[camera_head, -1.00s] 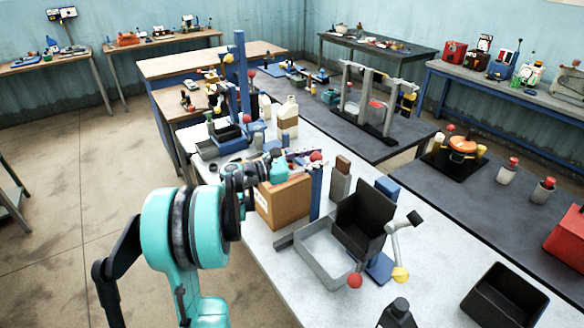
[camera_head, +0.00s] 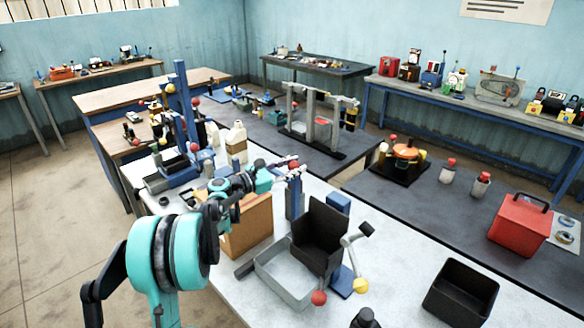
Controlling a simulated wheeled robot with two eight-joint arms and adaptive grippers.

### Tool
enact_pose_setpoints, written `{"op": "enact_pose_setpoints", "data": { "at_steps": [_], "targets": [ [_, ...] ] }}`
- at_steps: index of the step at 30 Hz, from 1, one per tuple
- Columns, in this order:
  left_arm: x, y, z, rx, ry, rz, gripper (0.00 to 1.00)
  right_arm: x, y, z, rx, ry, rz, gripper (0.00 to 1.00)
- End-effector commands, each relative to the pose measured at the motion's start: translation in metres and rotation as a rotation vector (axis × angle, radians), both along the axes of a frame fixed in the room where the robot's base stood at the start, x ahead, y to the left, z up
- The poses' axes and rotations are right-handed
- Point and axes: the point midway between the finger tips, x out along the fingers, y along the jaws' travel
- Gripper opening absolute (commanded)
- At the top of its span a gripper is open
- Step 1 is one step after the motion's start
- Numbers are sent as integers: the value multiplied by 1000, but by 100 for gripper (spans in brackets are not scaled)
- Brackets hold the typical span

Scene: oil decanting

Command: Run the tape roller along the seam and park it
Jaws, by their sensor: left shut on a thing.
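My left gripper (camera_head: 279,174) is in the middle of the view, at the end of my teal arm. It is shut on what appears to be the tape roller, which is small and partly hidden; a red ball (camera_head: 294,163) shows at the fingertips. The brown cardboard box (camera_head: 249,226) stands on the light table below the gripper and forearm. The gripper is above the box's far right side. The arm covers much of the box top, so the seam is hidden, and I cannot tell whether the roller touches it. My right gripper is not in view.
A black open box (camera_head: 460,291) sits farther right.

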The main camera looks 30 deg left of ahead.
Motion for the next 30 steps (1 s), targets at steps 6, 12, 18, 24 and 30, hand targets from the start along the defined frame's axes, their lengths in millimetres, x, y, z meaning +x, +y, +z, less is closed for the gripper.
{"op": "enact_pose_setpoints", "data": {
  "at_steps": [6,12,18,24,30],
  "targets": [
    [1,0,2,-3,-2,1,54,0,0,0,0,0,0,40],
    [0,1,1,-2,-2,2,54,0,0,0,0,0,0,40],
    [-21,14,1,-2,-1,5,54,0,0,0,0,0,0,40],
    [-59,37,1,-3,-1,5,54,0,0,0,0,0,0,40],
    [-89,54,1,-3,-1,3,54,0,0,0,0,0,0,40]
  ]
}}
